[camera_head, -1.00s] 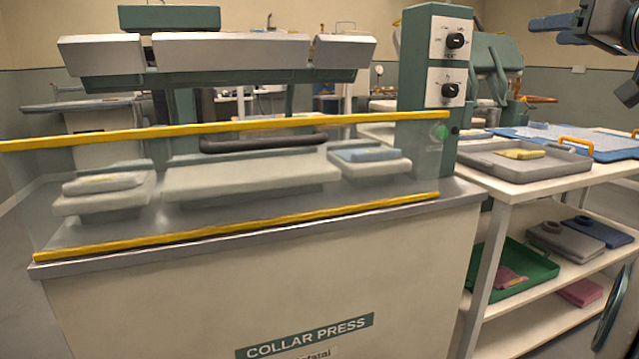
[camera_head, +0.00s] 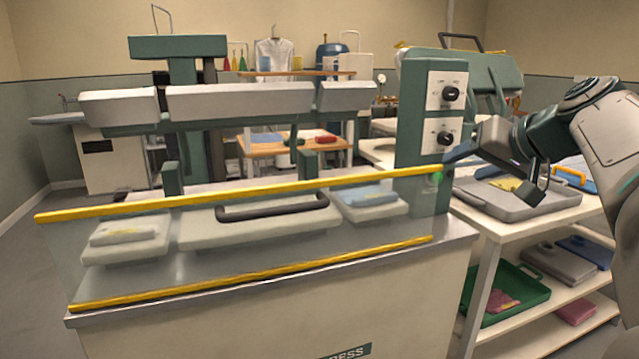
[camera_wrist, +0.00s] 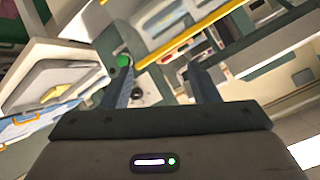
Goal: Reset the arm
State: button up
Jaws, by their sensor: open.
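My gripper (camera_head: 456,154) is at the right of the head view, at the end of my raised, bent arm. It points left, in front of the press's green control column (camera_head: 428,110) in the picture. In the wrist view its two blue-grey fingers (camera_wrist: 162,84) stand wide apart with nothing between them. The collar press (camera_head: 290,310) fills the middle of the head view. Its clear guard has yellow edges (camera_head: 250,190), and its upper head (camera_head: 240,103) is raised above the padded beds. I cannot tell the exact gap between gripper and column.
To the right, a white shelf unit (camera_head: 490,236) carries a grey tray (camera_head: 500,203) on top and a green tray (camera_head: 520,311) below. My arm hangs over its top. Behind the press stands a wooden table (camera_head: 290,147). Open floor (camera_head: 30,290) lies at the left.

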jog(key=s+a+f+n+g+h+p, duration=0.1)
jog(key=s+a+f+g+p, duration=0.3)
jog(key=s+p, duration=0.5)
jog(key=s+a+f+g+h+p, duration=0.3)
jog(key=s+a+f+p, duration=0.3)
jog(key=s, duration=0.6)
jog(key=f+g+p, duration=0.1)
jog(key=p, duration=0.1)
jog(key=shift+s+a+f+n+p, duration=0.15)
jog(key=shift+a+n+p, duration=0.2)
jog(key=shift+n+p, duration=0.05)
